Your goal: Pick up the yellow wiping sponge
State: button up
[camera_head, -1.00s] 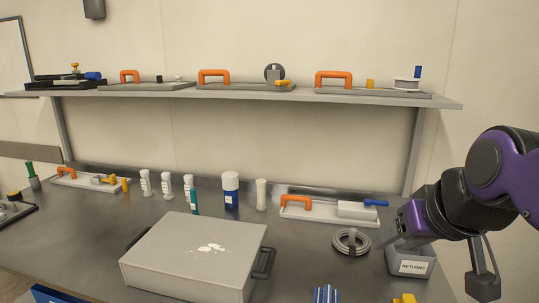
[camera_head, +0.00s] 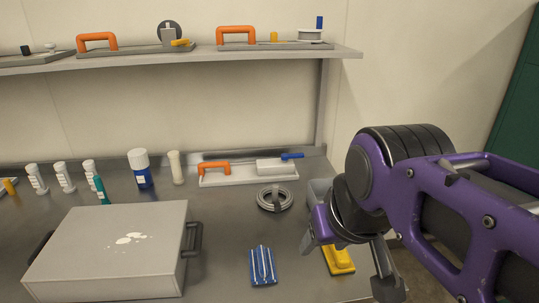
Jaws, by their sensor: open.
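The yellow wiping sponge (camera_head: 337,261) lies on the grey worktop near its front right, right of a blue striped cloth. My arm comes in from the right, and my gripper (camera_head: 348,264) is open with its fingers apart. In the picture one finger shows to the left of the sponge and the other to its right. The sponge's far end is partly hidden by my gripper. I cannot tell how high the fingers are above it.
A blue striped cloth (camera_head: 263,266) lies left of the sponge. A coiled grey cable (camera_head: 275,198) and a tray with an orange handle (camera_head: 243,180) are behind. A grey bin (camera_head: 319,188) is partly hidden by my arm. A large grey case (camera_head: 110,258) stands left, below a loaded shelf (camera_head: 200,56).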

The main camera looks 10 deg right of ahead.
aim_at(339, 262)
jog(key=z, duration=0.55)
jog(key=u, duration=1.35)
jog(key=z, duration=1.35)
jog(key=i+l+u, duration=0.1)
jog(key=l+u, duration=0.15)
jog(key=l, duration=0.1)
